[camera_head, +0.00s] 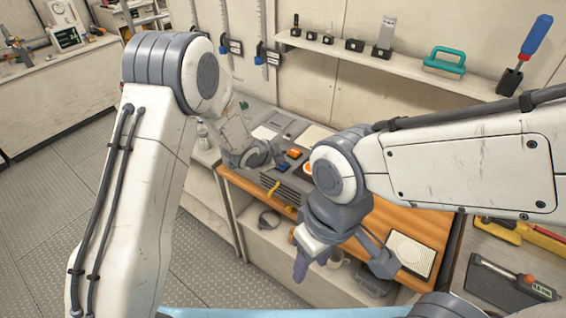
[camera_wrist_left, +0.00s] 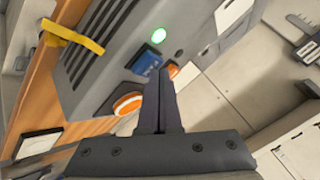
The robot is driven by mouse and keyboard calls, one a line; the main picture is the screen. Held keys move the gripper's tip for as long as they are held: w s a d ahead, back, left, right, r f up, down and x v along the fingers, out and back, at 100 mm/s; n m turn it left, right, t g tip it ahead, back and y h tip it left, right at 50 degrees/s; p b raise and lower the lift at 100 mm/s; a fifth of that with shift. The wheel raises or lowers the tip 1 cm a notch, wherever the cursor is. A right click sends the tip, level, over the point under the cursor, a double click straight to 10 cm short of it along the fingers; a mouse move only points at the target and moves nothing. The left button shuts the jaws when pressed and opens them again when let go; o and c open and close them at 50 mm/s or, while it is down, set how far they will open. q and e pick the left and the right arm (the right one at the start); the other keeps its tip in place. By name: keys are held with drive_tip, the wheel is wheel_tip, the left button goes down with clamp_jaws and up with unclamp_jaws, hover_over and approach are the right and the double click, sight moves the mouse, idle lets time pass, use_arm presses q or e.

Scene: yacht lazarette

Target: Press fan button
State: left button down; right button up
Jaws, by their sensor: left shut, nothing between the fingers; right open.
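A grey vented unit (camera_head: 286,186) sits on the wooden worktop. In the left wrist view its panel (camera_wrist_left: 105,60) carries a blue button (camera_wrist_left: 147,62), a small orange button (camera_wrist_left: 173,70), an orange-and-white round control (camera_wrist_left: 127,103) and a lit green light (camera_wrist_left: 157,36). Which one is the fan button I cannot tell. My left gripper (camera_wrist_left: 163,72) is shut and empty, its tips over the panel between the blue and orange buttons; contact is unclear. My right gripper (camera_head: 340,265) is open and empty, lower, before the worktop's front edge.
A wooden worktop (camera_head: 395,222) holds a beige vented plate (camera_head: 410,253). A shelf (camera_head: 400,65) above bears a teal handle (camera_head: 445,60) and a blue screwdriver (camera_head: 536,38). My right forearm crosses over the worktop.

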use_arm(q)
drive_tip(key=shift+f, duration=0.15)
drive_tip(key=shift+f+b, duration=0.3)
drive_tip(key=shift+b, duration=0.2)
drive_tip(key=shift+r, duration=0.1)
drive_tip(key=shift+r+p, duration=0.35)
idle(0.3)
wheel_tip(320, 180, up, 6)
drive_tip(key=p, duration=0.5)
